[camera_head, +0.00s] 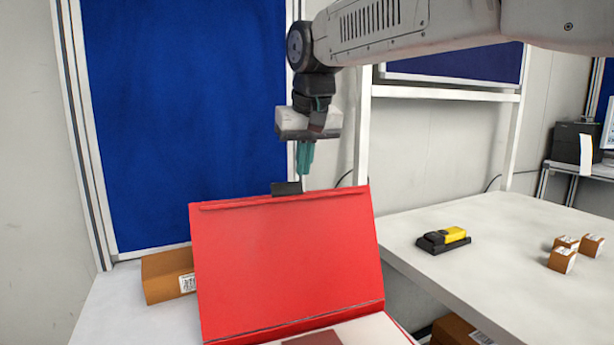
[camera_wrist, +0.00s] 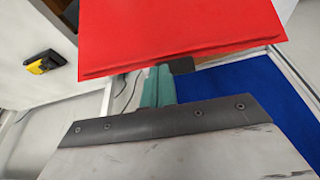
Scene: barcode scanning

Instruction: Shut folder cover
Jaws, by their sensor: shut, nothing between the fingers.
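The red folder stands open on the white table, its cover (camera_head: 285,262) raised and leaning slightly back. A dark tab (camera_head: 287,188) sticks up from the cover's top edge. My gripper (camera_head: 305,172), with teal fingers, is shut and empty, pointing down just above and to the right of the tab. In the wrist view the cover (camera_wrist: 180,30) fills the upper middle, and the tab (camera_wrist: 182,65) shows beside my teal fingers (camera_wrist: 158,88). I cannot tell whether the fingers touch the cover. Part of the folder's inside (camera_head: 345,333) shows at the bottom edge.
A brown box (camera_head: 165,277) with a label sits behind the cover's left side. A yellow and black scanner (camera_head: 443,239) and several small brown boxes (camera_head: 563,256) are on the right white table (camera_head: 490,275). A blue panel (camera_head: 185,110) stands behind.

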